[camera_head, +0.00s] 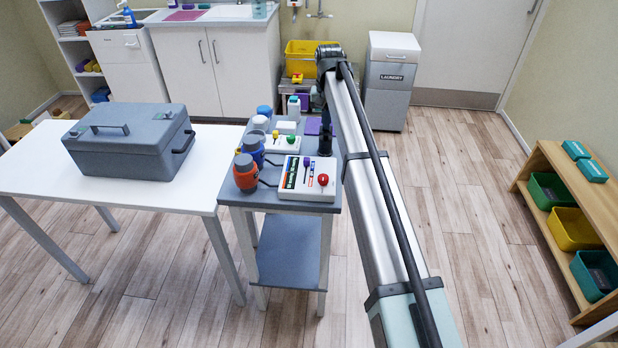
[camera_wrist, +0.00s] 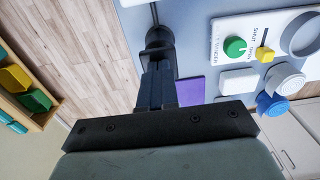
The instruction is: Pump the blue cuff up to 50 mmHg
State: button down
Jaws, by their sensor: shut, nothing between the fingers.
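A blue rounded piece that looks like the blue cuff (camera_head: 253,150) stands at the left edge of the small grey table, behind an orange one (camera_head: 246,174). A white panel (camera_head: 299,190) with a red knob and a purple lever is at the front. Another white panel (camera_head: 281,145), with a green knob (camera_wrist: 235,47) and a yellow lever (camera_wrist: 264,55), is behind it. My gripper (camera_head: 325,140) points down over the table's right side. In the wrist view its fingers (camera_wrist: 157,75) are shut and empty, close to a dark rounded piece (camera_wrist: 160,40) with a cord; contact is unclear. No pressure reading is legible.
A purple pad (camera_wrist: 190,90), a small white box (camera_wrist: 238,82) and white and blue containers (camera_wrist: 285,82) crowd the table's back. A grey case (camera_head: 130,145) sits on the white table at left. Open floor lies right of the small table, before a wooden shelf (camera_head: 560,195).

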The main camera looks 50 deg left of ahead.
jog(key=shift+r, duration=1.4)
notch_tip(320, 180, up, 6)
dwell(0.5)
dwell(0.4)
